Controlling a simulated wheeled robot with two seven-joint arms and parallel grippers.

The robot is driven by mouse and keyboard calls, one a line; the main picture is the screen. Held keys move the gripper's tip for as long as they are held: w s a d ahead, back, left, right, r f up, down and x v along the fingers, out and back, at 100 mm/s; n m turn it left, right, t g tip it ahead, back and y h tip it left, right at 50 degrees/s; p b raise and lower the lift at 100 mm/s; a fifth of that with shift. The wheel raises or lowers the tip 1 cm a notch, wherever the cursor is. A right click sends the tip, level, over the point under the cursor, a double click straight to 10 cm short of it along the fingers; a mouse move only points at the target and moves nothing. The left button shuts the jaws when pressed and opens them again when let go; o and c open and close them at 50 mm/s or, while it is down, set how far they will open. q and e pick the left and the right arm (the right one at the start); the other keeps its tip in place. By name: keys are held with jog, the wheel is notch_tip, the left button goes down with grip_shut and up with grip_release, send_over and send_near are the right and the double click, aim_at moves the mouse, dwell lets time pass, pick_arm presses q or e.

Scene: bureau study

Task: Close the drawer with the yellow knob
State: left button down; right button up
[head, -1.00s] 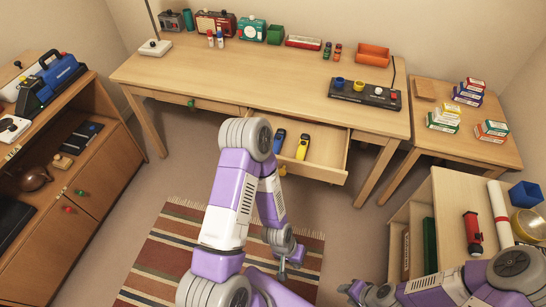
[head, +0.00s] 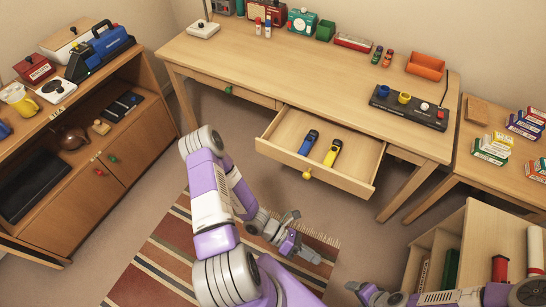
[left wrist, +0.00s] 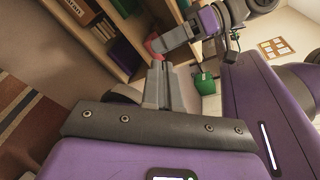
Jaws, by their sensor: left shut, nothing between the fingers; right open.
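The drawer (head: 274,149) under the desk is pulled well out. Its yellow knob (head: 307,175) is on the front face, facing me. A blue tool (head: 309,142) and a yellow-and-black tool (head: 332,152) lie inside it. My left gripper (head: 314,256) is shut and empty, below and in front of the drawer, apart from the knob. Its shut fingers also show in the left wrist view (left wrist: 156,75), where the drawer does not show. My right gripper (head: 358,290) is open, low near the bottom edge, far from the drawer.
A second drawer with a green knob (head: 229,90) is shut, left of the open one. A low open shelf unit (head: 480,222) stands at the right, a wooden cabinet (head: 60,215) at the left. A striped rug (head: 165,262) lies on the floor before the desk.

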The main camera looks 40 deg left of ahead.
pick_arm(q)
jog(key=w+a+r+n+t+y, duration=0.1)
jog(key=w+a+n+t, duration=0.45)
jog(key=n, duration=0.25)
jog(key=n+t+y, duration=0.9)
jog(key=n+y, duration=0.9)
jog(key=n, duration=0.1)
send_near(277, 151)
jog(key=b+x, duration=0.3)
jog(key=x, duration=0.3)
jog(key=shift+f, duration=0.1)
jog(key=shift+w+a+b, duration=0.1)
jog(key=shift+w+b, duration=0.2)
jog(key=shift+w, duration=0.15)
